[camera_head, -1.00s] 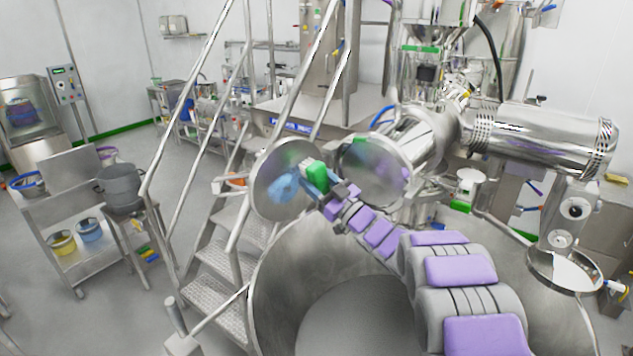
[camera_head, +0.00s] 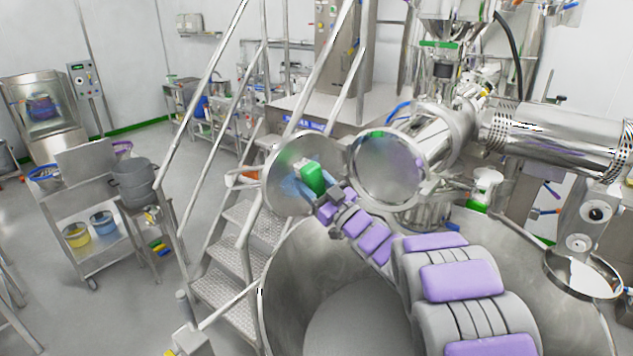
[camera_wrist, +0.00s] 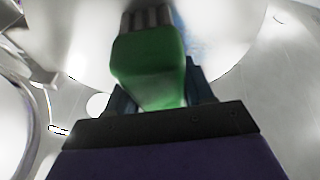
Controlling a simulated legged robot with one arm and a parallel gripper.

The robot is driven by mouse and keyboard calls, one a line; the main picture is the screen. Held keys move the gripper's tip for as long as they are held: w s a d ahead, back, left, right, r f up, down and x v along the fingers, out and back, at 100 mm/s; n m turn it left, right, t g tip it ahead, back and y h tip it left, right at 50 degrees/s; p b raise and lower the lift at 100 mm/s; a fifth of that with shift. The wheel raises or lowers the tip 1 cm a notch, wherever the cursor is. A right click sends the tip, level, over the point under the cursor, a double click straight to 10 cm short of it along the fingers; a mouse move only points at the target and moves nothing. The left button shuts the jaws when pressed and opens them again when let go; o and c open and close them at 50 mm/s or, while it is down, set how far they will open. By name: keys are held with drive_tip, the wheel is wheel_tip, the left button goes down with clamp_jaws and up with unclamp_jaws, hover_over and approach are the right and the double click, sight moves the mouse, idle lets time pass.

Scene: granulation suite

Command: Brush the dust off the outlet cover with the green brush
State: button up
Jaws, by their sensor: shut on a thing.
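The green brush (camera_head: 313,178) is held in my gripper (camera_head: 322,192), whose jaws are shut on it. The outlet cover (camera_head: 283,182) appears to be the open round steel disc behind the brush in the head view. A bluish patch shows on it near the gripper, perhaps dust or a reflection. Whether the bristles touch the disc is hard to tell.
A round steel outlet (camera_head: 388,168) stands open right of the disc. A large steel bowl (camera_head: 290,270) lies below my arm. Metal stairs with handrails (camera_head: 235,250) stand left of it. A cart with buckets (camera_head: 88,245) is farther left.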

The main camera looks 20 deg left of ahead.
sight(319, 161)
drive_tip(key=shift+s+a+b, duration=0.45)
drive_tip(key=shift+s+a, duration=0.6)
drive_tip(key=shift+s, duration=0.25)
drive_tip(key=shift+s+a+b, duration=0.4)
drive_tip(key=shift+s+a, duration=0.6)
drive_tip(key=shift+s, duration=0.25)
drive_tip(key=shift+w+r+p, duration=0.1)
drive_tip(key=shift+r+p, duration=0.35)
drive_tip(key=shift+r, duration=0.2)
drive_tip(key=shift+w+d+p, duration=0.9)
drive_tip(key=shift+w+d, duration=0.3)
drive_tip(key=shift+w, duration=0.45)
drive_tip(key=shift+w+d+p, duration=0.95)
drive_tip(key=shift+w+d, duration=0.2)
drive_tip(key=shift+w, duration=0.45)
drive_tip(key=shift+w+d+p, duration=0.9)
drive_tip(key=shift+w+d, duration=0.3)
drive_tip(key=shift+w, duration=0.45)
drive_tip(key=shift+f, duration=0.1)
drive_tip(key=shift+s+d, duration=0.5)
drive_tip(key=d, duration=0.1)
drive_tip(key=s+d, duration=0.2)
drive_tip(key=shift+s+d, duration=0.25)
drive_tip(key=shift+d, duration=0.15)
